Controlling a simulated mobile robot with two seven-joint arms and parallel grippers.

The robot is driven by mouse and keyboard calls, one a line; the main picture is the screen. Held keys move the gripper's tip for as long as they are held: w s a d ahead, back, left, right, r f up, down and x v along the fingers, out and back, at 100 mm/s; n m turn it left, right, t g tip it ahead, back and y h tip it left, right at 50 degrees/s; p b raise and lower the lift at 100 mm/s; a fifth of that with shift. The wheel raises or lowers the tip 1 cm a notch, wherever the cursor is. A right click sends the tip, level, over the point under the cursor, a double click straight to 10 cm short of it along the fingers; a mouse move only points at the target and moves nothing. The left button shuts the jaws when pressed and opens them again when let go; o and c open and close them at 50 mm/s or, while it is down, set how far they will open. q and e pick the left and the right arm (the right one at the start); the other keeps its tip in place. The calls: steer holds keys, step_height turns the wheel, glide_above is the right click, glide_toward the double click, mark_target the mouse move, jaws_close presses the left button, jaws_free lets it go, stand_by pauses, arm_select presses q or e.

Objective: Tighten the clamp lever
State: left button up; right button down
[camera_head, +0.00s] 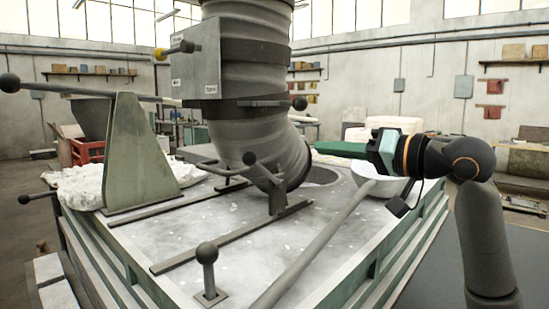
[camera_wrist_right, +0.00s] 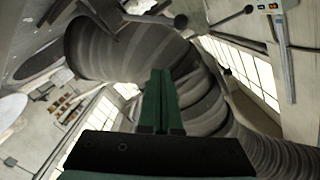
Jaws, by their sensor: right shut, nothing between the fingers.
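A large grey ribbed duct (camera_head: 245,60) hangs over the bench and bends down to its top. A dark clamp band circles it, with a lever ending in a black ball (camera_head: 299,103) on its right side. My right gripper (camera_head: 374,149) is right of the duct, apart from both levers. My left gripper is out of view.
A ladle bowl (camera_head: 385,187) with a long handle (camera_head: 310,248) lies across the right of the bench top (camera_head: 235,225). A green bracket (camera_head: 138,150) carries a long ball-ended bar at left. A short ball-topped lever (camera_head: 207,254) stands at the front.

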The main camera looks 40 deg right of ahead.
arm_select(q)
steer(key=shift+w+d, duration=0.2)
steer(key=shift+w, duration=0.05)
arm_select(e)
steer(key=shift+w+d, duration=0.15)
steer(key=shift+w, duration=0.05)
steer(key=shift+s, duration=0.1)
steer(key=p, duration=0.4)
glide_above(266, 173)
steer(key=s+d, duration=0.3)
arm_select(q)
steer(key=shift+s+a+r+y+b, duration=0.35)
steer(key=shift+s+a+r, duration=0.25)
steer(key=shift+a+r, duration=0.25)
arm_select(e)
steer(key=shift+w+a+f, duration=0.15)
steer(key=shift+a+f, duration=0.55)
steer(key=shift+f, duration=0.15)
steer(key=shift+w+a+f, duration=0.15)
steer(key=shift+a+f, duration=0.5)
steer(key=shift+f, duration=0.2)
